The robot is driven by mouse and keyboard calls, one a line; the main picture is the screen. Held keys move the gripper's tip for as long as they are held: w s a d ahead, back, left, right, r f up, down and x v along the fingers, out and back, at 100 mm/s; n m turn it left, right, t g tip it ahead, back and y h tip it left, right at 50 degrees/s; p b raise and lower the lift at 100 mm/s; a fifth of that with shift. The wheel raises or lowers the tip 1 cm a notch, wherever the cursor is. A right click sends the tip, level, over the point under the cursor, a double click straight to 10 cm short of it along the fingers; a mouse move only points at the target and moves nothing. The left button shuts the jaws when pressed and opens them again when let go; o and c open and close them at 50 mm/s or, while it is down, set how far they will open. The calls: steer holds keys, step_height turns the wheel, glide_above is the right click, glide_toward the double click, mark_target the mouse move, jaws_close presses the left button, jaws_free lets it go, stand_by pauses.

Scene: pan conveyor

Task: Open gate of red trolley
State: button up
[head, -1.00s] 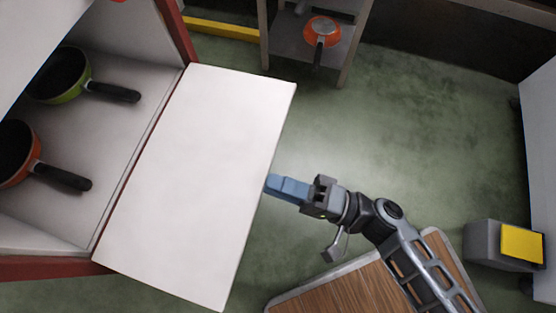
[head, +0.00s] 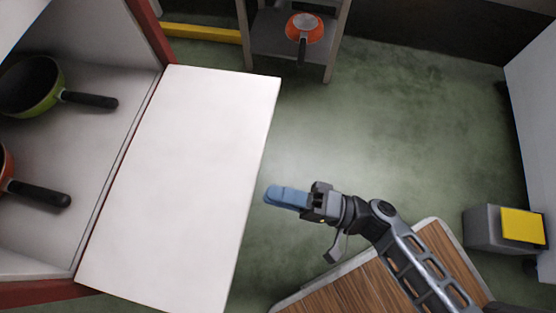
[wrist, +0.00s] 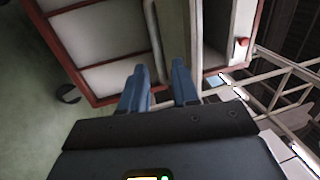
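The red trolley (head: 150,28) stands at the left in the head view, with red frame edges and pale inner walls. Its white gate (head: 185,180) is swung out from the opening as a broad flat panel, leaving the inside exposed. My gripper (head: 268,195) is just right of the gate's outer edge, with a small gap between them in the picture. In the wrist view its two blue fingers (wrist: 159,72) stand apart with nothing visible held between them. Red-framed pale panels (wrist: 115,45) lie beyond the fingers there.
A green pan (head: 30,88) and an orange pan (head: 8,170) sit inside the trolley. A grey rack (head: 270,50) bears another orange pan (head: 304,28). A grey box with a yellow top (head: 522,226) stands right. Green floor (head: 410,130) is clear between them.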

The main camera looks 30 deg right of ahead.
steer(key=shift+s+d+f, duration=0.1)
steer(key=shift+d+f, duration=0.05)
steer(key=shift+f, duration=0.5)
steer(key=shift+s+d+f, duration=0.1)
steer(key=shift+f, duration=0.55)
steer(key=shift+c, duration=0.4)
